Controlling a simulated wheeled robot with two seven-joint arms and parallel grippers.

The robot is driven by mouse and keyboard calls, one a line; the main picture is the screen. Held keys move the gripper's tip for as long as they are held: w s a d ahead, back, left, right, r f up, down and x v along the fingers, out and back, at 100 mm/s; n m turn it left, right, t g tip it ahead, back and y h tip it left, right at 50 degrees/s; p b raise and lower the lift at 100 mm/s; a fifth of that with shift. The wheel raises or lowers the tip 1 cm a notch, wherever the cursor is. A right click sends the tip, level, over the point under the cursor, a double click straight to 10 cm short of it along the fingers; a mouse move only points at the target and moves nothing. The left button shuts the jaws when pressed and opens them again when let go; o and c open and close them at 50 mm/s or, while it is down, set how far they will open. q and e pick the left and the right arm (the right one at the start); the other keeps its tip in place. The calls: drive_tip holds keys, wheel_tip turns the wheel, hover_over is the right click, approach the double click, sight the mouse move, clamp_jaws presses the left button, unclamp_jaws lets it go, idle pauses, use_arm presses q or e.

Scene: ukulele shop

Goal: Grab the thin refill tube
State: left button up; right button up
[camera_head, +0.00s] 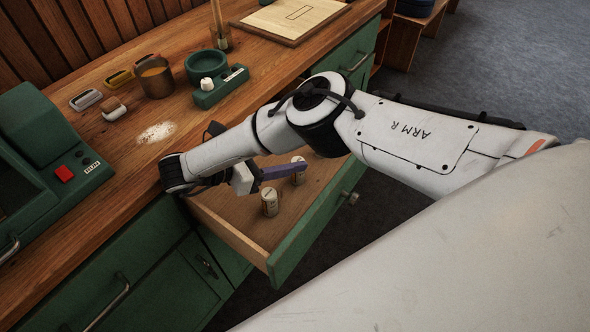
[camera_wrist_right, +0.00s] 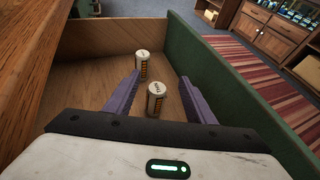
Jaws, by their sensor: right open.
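Two small pale, labelled upright tubes stand in the open drawer. The nearer tube (camera_wrist_right: 156,101) also shows in the head view (camera_head: 270,201), and the farther tube (camera_wrist_right: 142,64) is partly behind my finger in the head view (camera_head: 298,170). They look alike in width, so I cannot tell which is the thin refill tube. My right gripper (camera_wrist_right: 160,77), with purple fingers, is open and empty over the drawer; it shows side-on in the head view (camera_head: 285,172). In the wrist view both tubes appear between the fingers. My left gripper is not in view.
The green-fronted drawer (camera_head: 300,245) has a wooden floor and raised walls. The wooden counter (camera_head: 125,185) beside it holds a green machine (camera_head: 50,150), a brown cup (camera_head: 155,78), a green stand (camera_head: 218,88) and white powder (camera_head: 156,132).

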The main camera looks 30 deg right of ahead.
sight(297, 179)
wheel_tip(297, 179, down, 4)
drive_tip(key=shift+d+f+b, duration=0.1)
drive_tip(key=shift+d+b, duration=0.05)
drive_tip(key=shift+b, duration=0.65)
drive_tip(key=shift+d, duration=1.1)
drive_tip(key=b+x, duration=0.1)
drive_tip(key=x, duration=0.3)
drive_tip(key=shift+d+f, duration=0.15)
drive_tip(key=shift+d, duration=0.2)
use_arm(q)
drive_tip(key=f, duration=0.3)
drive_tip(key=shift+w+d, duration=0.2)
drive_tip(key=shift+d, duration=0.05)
use_arm(e)
drive_tip(key=c, duration=1.2)
